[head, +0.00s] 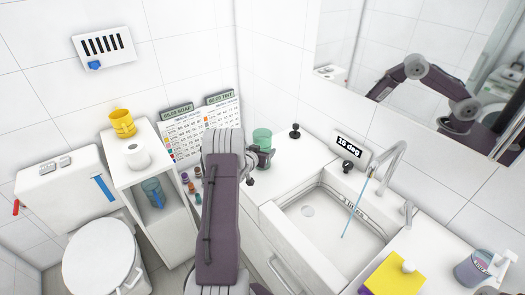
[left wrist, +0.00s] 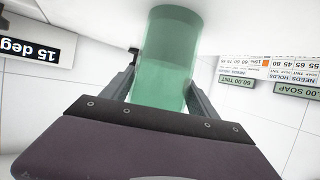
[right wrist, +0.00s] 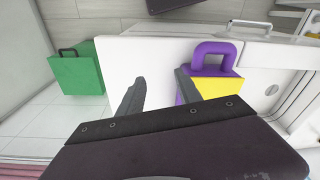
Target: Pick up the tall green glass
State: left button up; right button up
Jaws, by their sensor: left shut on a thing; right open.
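The tall green glass (head: 262,137) is translucent and stands at the back left of the white counter (head: 300,158), near the wall corner; I cannot tell whether its base touches the counter. My left gripper (head: 262,158) is shut on it, and my arm hides part of its surroundings. In the left wrist view the green glass (left wrist: 165,60) fills the space between the two fingers of my left gripper (left wrist: 164,85). My right gripper (right wrist: 158,88) is open and empty in the right wrist view.
A black knob-like item (head: 295,131) stands right of the glass. The sink (head: 325,220) with a tap lies further right, beside a yellow box (head: 392,277). A shelf unit (head: 130,160) and toilet (head: 98,255) are left. The right wrist view shows a green box (right wrist: 77,75) and purple handle (right wrist: 215,50).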

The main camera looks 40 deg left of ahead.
pick_arm(q)
jog(key=r, duration=0.4)
jog(key=shift+w+d+r, duration=0.15)
jog(key=shift+d+r, duration=0.15)
jog(key=shift+d, duration=0.05)
pick_arm(e)
notch_tip(320, 180, down, 2)
jog(key=shift+b, duration=1)
pick_arm(q)
jog(key=d+r, duration=0.6)
jog(key=d, duration=0.5)
jog(key=shift+w+r, duration=0.15)
jog(key=shift+r, duration=0.05)
